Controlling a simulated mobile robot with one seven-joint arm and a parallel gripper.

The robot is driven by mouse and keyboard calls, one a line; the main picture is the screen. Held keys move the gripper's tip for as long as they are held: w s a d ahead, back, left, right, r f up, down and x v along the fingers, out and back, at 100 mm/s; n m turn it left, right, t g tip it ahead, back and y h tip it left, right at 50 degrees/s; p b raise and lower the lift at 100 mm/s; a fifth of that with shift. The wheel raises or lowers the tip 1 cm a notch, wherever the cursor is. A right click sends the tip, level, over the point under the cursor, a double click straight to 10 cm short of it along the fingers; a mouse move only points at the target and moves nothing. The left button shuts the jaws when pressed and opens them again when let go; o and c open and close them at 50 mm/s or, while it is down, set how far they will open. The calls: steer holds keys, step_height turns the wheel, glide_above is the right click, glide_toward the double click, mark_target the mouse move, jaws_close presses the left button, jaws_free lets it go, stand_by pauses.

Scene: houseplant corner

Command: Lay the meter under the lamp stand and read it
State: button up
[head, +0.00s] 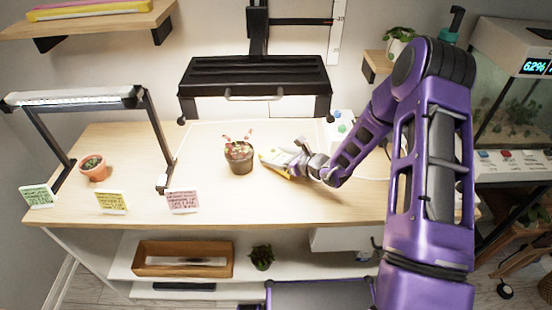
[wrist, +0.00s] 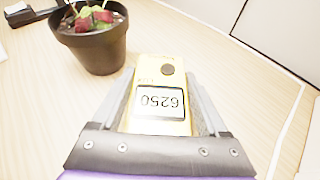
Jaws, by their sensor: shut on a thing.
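The yellow meter (wrist: 161,121) is between the two fingers of my gripper (wrist: 161,80), which is shut on it. Its face is toward the wrist camera; the display digits appear upside down and look like 6250. In the head view, the meter (head: 272,168) and my gripper (head: 285,161) are low over the wooden table, just right of a dark plant pot; I cannot tell if the meter touches the table. The lamp stand (head: 75,97), a lit bar on black legs, stands at the table's left, well away from my gripper.
The dark pot (head: 239,160) with a red-green plant stands close left of the meter; it also shows in the wrist view (wrist: 93,48). A terracotta pot (head: 94,170) is under the lamp stand. Small cards (head: 183,202) line the front edge. A black hood (head: 254,77) hangs behind.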

steer(key=shift+f, duration=0.45)
steer(key=shift+f, duration=0.1)
steer(key=o, duration=1.6)
steer(key=shift+c, duration=0.2)
